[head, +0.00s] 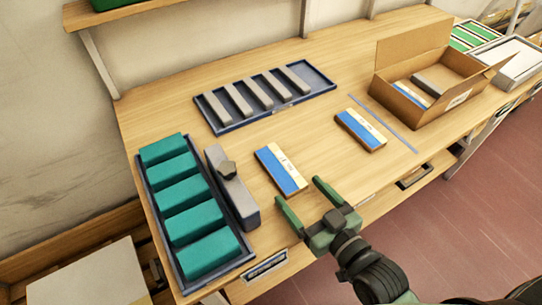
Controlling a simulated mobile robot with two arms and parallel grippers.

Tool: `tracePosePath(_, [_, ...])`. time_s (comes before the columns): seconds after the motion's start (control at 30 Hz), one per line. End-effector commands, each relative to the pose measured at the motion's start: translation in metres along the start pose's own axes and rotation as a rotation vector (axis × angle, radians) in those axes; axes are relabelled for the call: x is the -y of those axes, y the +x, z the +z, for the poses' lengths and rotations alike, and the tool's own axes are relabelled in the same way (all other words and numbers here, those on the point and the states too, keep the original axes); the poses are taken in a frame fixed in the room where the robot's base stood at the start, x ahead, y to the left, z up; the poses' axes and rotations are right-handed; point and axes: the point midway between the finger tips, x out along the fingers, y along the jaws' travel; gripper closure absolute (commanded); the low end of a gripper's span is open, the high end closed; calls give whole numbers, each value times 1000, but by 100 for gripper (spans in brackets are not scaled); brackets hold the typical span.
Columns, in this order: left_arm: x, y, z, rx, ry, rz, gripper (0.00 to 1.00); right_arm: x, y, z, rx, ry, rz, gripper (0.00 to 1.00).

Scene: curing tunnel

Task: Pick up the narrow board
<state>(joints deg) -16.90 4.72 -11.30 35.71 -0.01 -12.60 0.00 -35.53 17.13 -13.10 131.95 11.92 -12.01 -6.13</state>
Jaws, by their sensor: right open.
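Two boards with blue, white and tan faces lie flat on the wooden bench. The left one (280,170) looks a little narrower than the right one (361,130). My right gripper (299,193) is open and empty, just in front of the near end of the left, narrower board. Its two green fingers point toward that board and appear apart from it. How high they are above the bench is hard to tell. My left gripper is not in view.
A blue tray of teal blocks (246,262) and a grey block with a dark knob (239,200) stand left. Behind is a blue tray with grey bars (324,88). An open cardboard box (455,96) stands right, beyond a thin grey-blue strip (386,124). Bench between boards is clear.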

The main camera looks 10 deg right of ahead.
Motion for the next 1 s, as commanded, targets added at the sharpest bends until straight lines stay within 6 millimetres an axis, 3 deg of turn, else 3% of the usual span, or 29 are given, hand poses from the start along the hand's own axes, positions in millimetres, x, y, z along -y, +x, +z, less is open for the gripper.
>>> tracePosePath(0.37, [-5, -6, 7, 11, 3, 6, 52, 0, 32, -3, -2, 1, 1, 20])
tracePosePath(0.63, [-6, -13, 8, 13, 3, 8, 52, 0, 70, -6, -2, 1, 0, 20])
tracePosePath(0.97, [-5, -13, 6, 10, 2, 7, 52, 0, 78, -4, 0, 0, -1, 20])
tracePosePath(1.0, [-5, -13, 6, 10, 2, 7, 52, 0, 78, -4, 0, 0, -1, 31])
